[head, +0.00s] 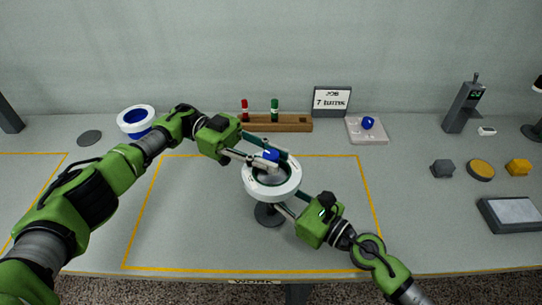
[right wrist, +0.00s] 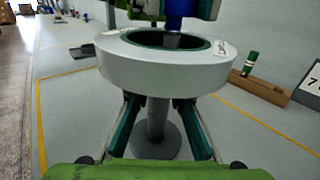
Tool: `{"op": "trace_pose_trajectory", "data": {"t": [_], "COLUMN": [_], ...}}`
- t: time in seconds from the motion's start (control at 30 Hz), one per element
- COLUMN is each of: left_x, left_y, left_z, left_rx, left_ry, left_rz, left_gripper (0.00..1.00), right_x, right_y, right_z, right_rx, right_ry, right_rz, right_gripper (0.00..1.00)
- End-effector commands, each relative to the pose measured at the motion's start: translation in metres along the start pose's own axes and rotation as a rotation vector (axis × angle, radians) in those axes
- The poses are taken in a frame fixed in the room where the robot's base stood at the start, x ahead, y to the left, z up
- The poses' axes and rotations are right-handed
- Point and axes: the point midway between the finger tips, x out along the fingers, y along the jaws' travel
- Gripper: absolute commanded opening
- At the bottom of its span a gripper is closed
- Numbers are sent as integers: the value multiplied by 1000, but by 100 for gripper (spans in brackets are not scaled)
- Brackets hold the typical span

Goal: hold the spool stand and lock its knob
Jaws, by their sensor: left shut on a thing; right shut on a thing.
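The spool stand has a dark round base (head: 270,214), a grey post (right wrist: 157,122) and a wide white ring (head: 258,190) with a green inner edge. It stands upright inside the yellow outline. A blue knob (head: 271,155) tops its middle. My left gripper (head: 268,160) reaches in from the upper left and is shut on the blue knob. My right gripper (head: 281,209) comes from the lower right, below the ring. In the right wrist view, my right gripper (right wrist: 158,104) is shut on the post, under the white ring (right wrist: 165,68). The exact finger contact is partly hidden.
Behind are a wooden rack (head: 280,123) with red and green markers, a sign (head: 332,101) and a pale tray (head: 358,138) with a blue piece. Another white-rimmed blue spool (head: 136,117) stands back left. Small blocks (head: 442,168) lie at right. The outlined area's left side is clear.

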Motion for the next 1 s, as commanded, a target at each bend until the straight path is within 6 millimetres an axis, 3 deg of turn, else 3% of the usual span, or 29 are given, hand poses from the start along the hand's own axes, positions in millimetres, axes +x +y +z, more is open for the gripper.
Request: {"op": "trace_pose_trajectory", "data": {"t": [0.27,0.3,0.37,0.77,1.0], "left_x": [4,4,4,1,2], "left_y": [3,3,3,1,2], "left_z": [3,3,3,-4,-45], "left_rx": [-5,-5,-4,0,3], "left_ry": [-1,0,0,0,-2], "left_rz": [15,15,14,5,8], "left_gripper": [2,31,41,41,41], "right_x": [0,0,0,-1,-1], "right_y": [0,0,0,0,0], "right_z": [-5,-5,-5,-5,-5], "right_rx": [3,3,3,2,2], "right_ry": [7,7,7,8,8], "right_rz": [0,0,0,-1,-1], "right_gripper": [0,0,0,0,0]}}
